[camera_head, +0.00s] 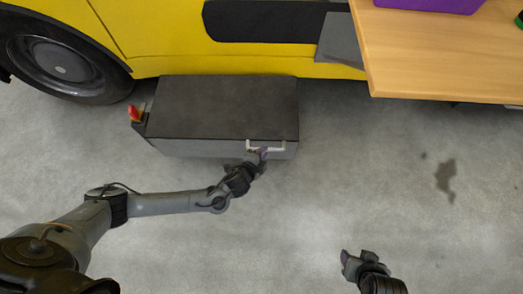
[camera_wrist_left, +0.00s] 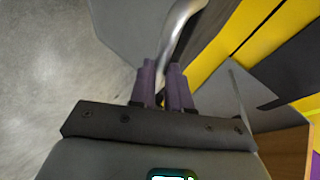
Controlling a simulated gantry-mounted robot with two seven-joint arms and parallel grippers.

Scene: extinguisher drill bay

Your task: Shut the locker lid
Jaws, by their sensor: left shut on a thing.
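The locker is a grey box with a dark flat lid (camera_head: 225,105), beside the yellow vehicle in the head view. The lid lies level over the box, with no gap that I can make out. A pale bar handle (camera_head: 281,146) sits at the right of its front edge. My left gripper (camera_head: 263,152) is at this handle, its purple fingers shut on the bar. In the left wrist view the silver handle (camera_wrist_left: 177,32) runs between the fingertips (camera_wrist_left: 164,72). My right gripper (camera_head: 347,263) is low in the head view, away from the locker; its opening is unclear.
A yellow vehicle (camera_head: 165,35) with a black wheel (camera_head: 60,68) stands behind the locker. A small red object (camera_head: 134,113) is at the locker's left end. A wooden table (camera_head: 440,60) is at the upper right. The grey floor in front is clear, with a dark stain (camera_head: 446,178).

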